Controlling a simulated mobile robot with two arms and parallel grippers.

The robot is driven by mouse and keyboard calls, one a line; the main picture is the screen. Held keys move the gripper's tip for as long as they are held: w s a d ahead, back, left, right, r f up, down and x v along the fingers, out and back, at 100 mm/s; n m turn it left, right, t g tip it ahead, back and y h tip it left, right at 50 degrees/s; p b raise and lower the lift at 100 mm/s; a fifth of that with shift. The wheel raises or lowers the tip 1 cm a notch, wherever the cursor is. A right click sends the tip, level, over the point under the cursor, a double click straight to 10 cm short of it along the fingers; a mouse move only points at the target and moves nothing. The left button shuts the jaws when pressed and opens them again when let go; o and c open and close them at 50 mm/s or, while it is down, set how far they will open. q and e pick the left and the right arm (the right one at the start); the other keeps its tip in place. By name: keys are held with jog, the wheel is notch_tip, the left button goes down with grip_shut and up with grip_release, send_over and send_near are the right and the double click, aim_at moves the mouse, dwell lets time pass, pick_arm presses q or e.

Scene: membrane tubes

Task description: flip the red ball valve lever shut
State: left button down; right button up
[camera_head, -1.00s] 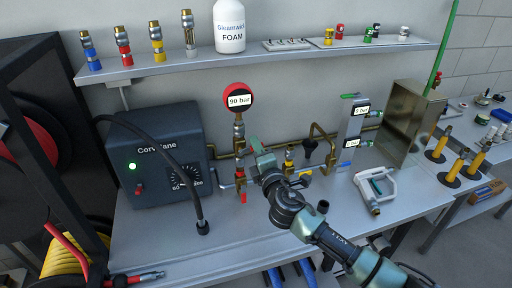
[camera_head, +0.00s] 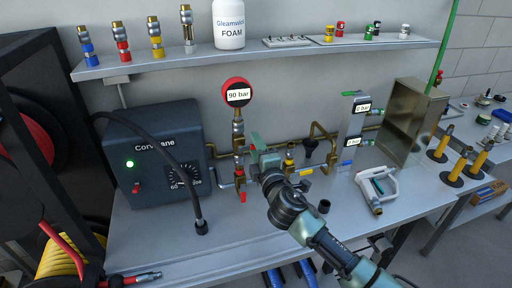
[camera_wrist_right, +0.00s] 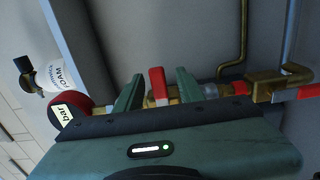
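A red lever (camera_wrist_right: 158,85) sits on the brass pipework (camera_wrist_right: 190,92), between my right gripper's two green fingers in the right wrist view. My right gripper (camera_wrist_right: 158,92) is open, with a gap visible between each finger and the lever. In the head view this gripper (camera_head: 252,150) is at the brass column under the 90 bar gauge (camera_head: 237,94) and partly hides the fittings there. A second red lever (camera_head: 242,196) points down lower on the column; it also shows at the right edge of the right wrist view (camera_wrist_right: 310,91). My left gripper is not in view.
A dark control box (camera_head: 155,155) with a hanging black hose stands left of the valves. The bench front is mostly clear.

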jog(key=b+v, duration=0.1)
jog(key=v, duration=0.6)
jog(key=shift+s, duration=0.35)
jog(key=shift+d, duration=0.15)
